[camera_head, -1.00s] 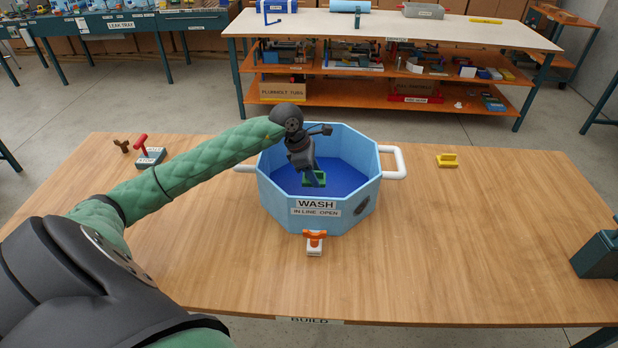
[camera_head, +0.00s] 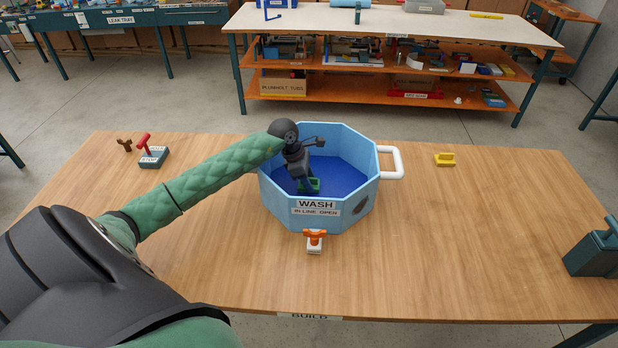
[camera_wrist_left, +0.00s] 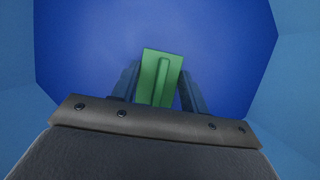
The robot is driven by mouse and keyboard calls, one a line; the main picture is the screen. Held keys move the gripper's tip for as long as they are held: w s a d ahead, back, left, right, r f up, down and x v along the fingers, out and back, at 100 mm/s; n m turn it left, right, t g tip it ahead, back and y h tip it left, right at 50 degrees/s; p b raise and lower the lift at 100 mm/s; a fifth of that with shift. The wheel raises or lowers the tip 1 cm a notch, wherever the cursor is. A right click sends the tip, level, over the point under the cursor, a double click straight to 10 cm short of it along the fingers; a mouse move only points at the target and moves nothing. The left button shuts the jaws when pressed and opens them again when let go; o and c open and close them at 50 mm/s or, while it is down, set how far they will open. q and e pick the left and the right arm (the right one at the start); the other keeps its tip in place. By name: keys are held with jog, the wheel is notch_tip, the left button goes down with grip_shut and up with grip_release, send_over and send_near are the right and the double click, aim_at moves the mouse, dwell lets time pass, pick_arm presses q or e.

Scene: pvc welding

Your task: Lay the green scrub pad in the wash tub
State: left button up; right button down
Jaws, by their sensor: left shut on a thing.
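The green scrub pad (camera_head: 312,185) is inside the light blue octagonal wash tub (camera_head: 335,207), low over its dark blue floor. My left gripper (camera_head: 306,180) reaches down into the tub and is shut on the pad. In the left wrist view the pad (camera_wrist_left: 160,76) sits between the two fingers of the left gripper (camera_wrist_left: 158,88), with its raised grip strip showing and blue floor around it. I cannot tell whether the pad touches the floor. My right gripper is not in view.
An orange-handled valve (camera_head: 314,240) stands in front of the tub. A white pipe handle (camera_head: 392,162) sticks out at its right. A yellow block (camera_head: 444,159) is at right, a red-handled stop block (camera_head: 152,155) at left. The wooden table has wide clear areas.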

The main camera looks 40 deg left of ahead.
pick_arm(q)
jog(key=shift+f, duration=0.15)
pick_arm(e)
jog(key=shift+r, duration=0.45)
pick_arm(q)
jog(key=o, duration=1.1)
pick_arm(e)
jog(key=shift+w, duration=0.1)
pick_arm(q)
jog(key=shift+a+r, duration=0.1)
jog(key=shift+r, duration=0.1)
jog(key=shift+s+a+r, duration=0.1)
jog(key=shift+r, duration=0.2)
jog(key=shift+b+v, duration=0.55)
jog(key=shift+v, duration=0.3)
jog(key=b+v, duration=0.2)
jog(key=v, duration=0.7)
jog(key=shift+r, duration=0.2)
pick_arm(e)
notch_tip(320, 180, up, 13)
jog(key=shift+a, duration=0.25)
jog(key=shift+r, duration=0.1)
